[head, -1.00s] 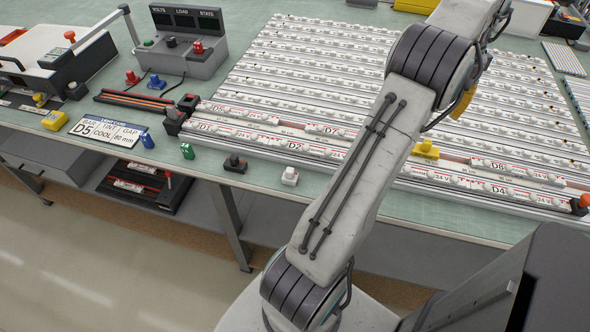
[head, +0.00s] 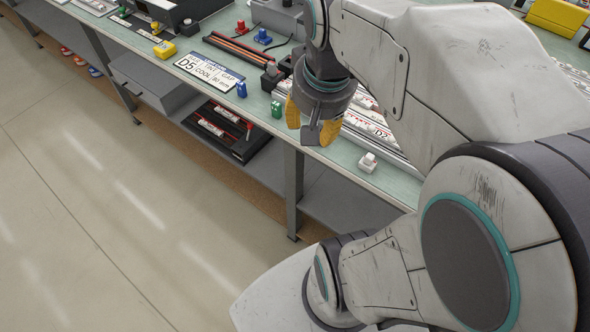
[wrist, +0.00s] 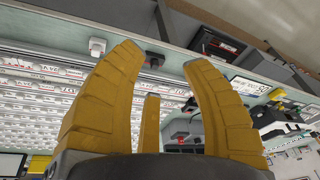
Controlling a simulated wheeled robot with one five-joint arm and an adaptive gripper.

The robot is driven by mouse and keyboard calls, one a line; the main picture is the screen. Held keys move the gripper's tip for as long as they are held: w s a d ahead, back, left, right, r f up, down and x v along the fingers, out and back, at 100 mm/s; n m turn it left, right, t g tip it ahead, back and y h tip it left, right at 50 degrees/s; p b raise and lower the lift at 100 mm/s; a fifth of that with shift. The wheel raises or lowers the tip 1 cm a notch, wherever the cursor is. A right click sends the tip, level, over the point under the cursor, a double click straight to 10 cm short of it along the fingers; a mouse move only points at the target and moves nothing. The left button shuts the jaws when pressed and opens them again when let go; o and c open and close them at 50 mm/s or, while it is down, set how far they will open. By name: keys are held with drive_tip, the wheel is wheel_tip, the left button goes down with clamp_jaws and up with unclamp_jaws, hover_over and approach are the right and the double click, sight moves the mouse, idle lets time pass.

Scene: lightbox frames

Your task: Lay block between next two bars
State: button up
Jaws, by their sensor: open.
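Small blocks stand along the table's front edge: a blue block (head: 241,89), a green block (head: 276,110), a dark block (head: 310,133) and a white block (head: 368,162). My gripper (head: 311,122), with yellow fingers, is open over the dark block in the head view. In the wrist view the dark block (wrist: 155,59) shows beyond and between my fingertips, with nothing gripped. The white block (wrist: 97,46) stands left of it there. White labelled bars (wrist: 40,85) lie in rows on the table. My arm hides most of them in the head view.
A yellow block (head: 164,49) stands left. A dark tray (head: 222,131) sits on the shelf below. The floor in front is clear.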

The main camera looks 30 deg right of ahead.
drive_tip(key=s+a+f+n+y, duration=0.1)
drive_tip(key=s+a+f+n, duration=0.2)
drive_tip(key=s+a+n, duration=0.2)
drive_tip(key=shift+s+a+f+n+t, duration=0.2)
drive_tip(key=shift+a+f+n+t, duration=0.25)
drive_tip(key=shift+a, duration=0.7)
drive_tip(key=shift+d+r, duration=0.1)
